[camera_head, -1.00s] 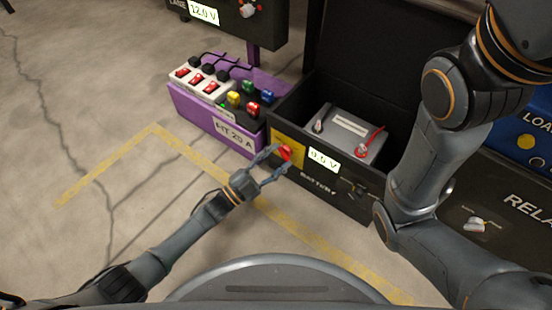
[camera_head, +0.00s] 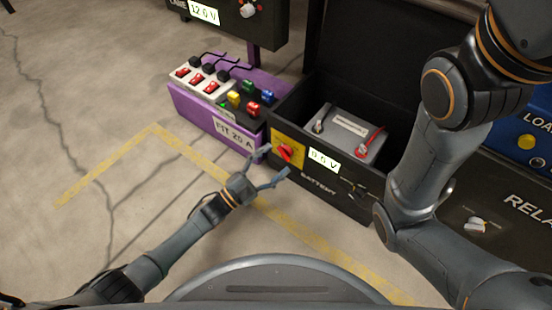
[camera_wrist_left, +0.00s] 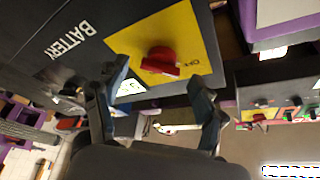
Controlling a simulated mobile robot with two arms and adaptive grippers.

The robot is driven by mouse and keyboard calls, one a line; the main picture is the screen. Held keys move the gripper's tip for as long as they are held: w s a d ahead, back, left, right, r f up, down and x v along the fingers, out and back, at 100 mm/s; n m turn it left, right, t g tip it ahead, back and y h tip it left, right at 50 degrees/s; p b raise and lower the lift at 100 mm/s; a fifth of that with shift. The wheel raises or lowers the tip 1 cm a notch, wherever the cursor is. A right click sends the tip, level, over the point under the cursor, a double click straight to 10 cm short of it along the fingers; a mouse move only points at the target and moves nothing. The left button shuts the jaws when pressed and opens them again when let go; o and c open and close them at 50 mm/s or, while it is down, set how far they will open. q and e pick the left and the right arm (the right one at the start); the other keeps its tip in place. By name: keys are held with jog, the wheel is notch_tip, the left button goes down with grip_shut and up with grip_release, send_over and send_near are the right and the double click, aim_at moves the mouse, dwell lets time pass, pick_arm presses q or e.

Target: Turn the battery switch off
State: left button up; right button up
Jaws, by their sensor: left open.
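The battery switch is a red rotary knob (camera_head: 285,152) on a yellow plate (camera_head: 277,146) on the front of the black battery box (camera_head: 318,187). In the left wrist view the red knob (camera_wrist_left: 160,62) shows on its yellow plate (camera_wrist_left: 195,40), with "OFF" lettering beside it. My left gripper (camera_head: 268,163) is open and empty, just in front of the knob and apart from it. Its two fingers also show in the left wrist view (camera_wrist_left: 160,95), spread below the knob. My right gripper is out of view.
A grey battery (camera_head: 340,130) with a red lead sits in the open box. To its left stands a purple unit (camera_head: 190,108) with red switches and coloured fuses. My right arm blocks part of the right side. The floor in front is clear.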

pick_arm(q)
jog(key=r+v, duration=0.3)
jog(key=v, duration=1.2)
jog(key=shift+s+a, duration=0.45)
jog(key=shift+a, duration=0.1)
